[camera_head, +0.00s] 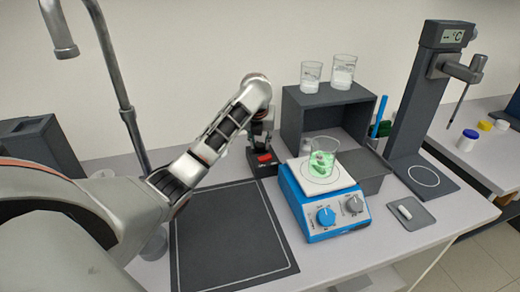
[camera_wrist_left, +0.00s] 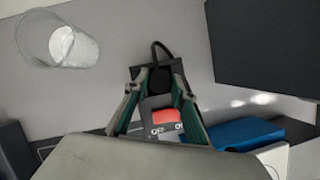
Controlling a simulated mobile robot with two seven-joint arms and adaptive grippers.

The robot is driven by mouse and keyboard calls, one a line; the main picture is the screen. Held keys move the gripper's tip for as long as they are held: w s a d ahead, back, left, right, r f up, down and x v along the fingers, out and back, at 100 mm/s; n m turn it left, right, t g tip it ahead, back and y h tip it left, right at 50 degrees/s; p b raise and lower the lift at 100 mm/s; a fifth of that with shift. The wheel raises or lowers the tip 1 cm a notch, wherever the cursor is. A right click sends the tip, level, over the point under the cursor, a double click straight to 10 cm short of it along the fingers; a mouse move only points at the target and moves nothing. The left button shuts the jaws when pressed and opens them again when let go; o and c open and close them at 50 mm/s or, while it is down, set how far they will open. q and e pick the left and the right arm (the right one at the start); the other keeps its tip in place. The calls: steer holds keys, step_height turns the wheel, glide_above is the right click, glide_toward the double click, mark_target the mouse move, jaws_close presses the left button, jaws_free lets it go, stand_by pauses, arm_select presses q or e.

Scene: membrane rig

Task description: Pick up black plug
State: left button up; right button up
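The black plug (camera_wrist_left: 155,76) shows in the left wrist view with a dark cable looping up from it. It is at a black power socket with a red switch (camera_wrist_left: 166,118), and I cannot tell how far it sits in. The socket also shows in the head view (camera_head: 263,158), with the plug hidden there by my gripper. My left gripper (camera_head: 262,133) points down just above the socket. In the left wrist view its two fingers (camera_wrist_left: 160,85) stand apart on either side of the plug, seemingly without closing on it. My right gripper is out of view.
A blue hotplate stirrer (camera_head: 323,205) with a beaker of green stuff (camera_head: 323,158) stands right of the socket. A dark grey box (camera_head: 325,115) stands behind it, carrying two beakers. A dark mat (camera_head: 230,235) lies in front. A faucet (camera_head: 105,50) rises at left.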

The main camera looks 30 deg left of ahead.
mark_target(260, 145)
arm_select(q)
steer(key=shift+c, duration=0.9)
steer(key=shift+r, duration=0.1)
steer(key=shift+r, duration=0.2)
step_height(260, 145, up, 20)
steer(key=shift+f, duration=0.25)
